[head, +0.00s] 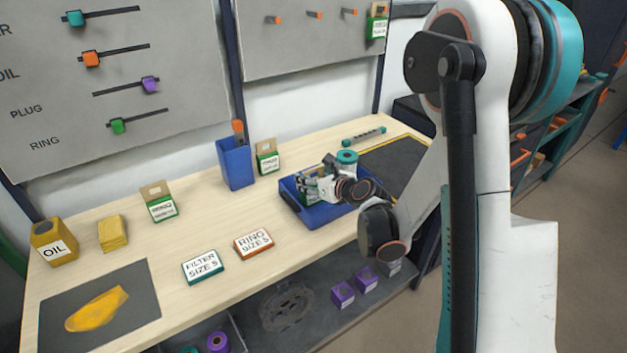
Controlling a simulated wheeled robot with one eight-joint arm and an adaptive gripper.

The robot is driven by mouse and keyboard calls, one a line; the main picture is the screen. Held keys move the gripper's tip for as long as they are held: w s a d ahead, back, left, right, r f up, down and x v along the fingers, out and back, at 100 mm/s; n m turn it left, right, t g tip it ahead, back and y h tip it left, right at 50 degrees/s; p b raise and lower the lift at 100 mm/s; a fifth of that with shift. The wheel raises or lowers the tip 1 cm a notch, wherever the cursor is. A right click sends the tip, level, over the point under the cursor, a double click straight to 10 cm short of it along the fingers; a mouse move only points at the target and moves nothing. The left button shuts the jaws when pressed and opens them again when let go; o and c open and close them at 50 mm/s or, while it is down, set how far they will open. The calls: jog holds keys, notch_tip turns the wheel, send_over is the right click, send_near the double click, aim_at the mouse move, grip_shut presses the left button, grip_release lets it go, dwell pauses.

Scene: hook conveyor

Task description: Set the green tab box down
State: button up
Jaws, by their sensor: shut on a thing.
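My gripper (314,186) is shut on a small box with a green band, the green tab box (310,200), at the blue tray (323,216) on the bench. The fingers and the tray wall hide most of the held box. I cannot tell whether it touches the tray floor. Similar cardboard boxes with hang tabs and green-and-white labels stand on the bench: one at left centre (161,204) and one at the back (267,158). Another hangs on the panel (377,24) at top right.
A blue bin (235,166) stands behind the tray. A teal spool (347,157) is close to my gripper. The "filter sizes" (203,267) and "ring sizes" (253,244) cards lie in front. An oil can (53,244) stands far left. Bare bench lies between the cards and the left-hand box.

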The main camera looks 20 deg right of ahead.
jog(key=shift+r, duration=0.1)
jog(key=o, duration=1.1)
jog(key=shift+c, duration=0.2)
jog(key=shift+s+d+r, duration=0.1)
jog(key=shift+s+r, duration=0.05)
jog(key=shift+s, duration=0.1)
jog(key=p+v, duration=0.2)
jog(key=v, duration=0.9)
jog(key=shift+s, duration=0.25)
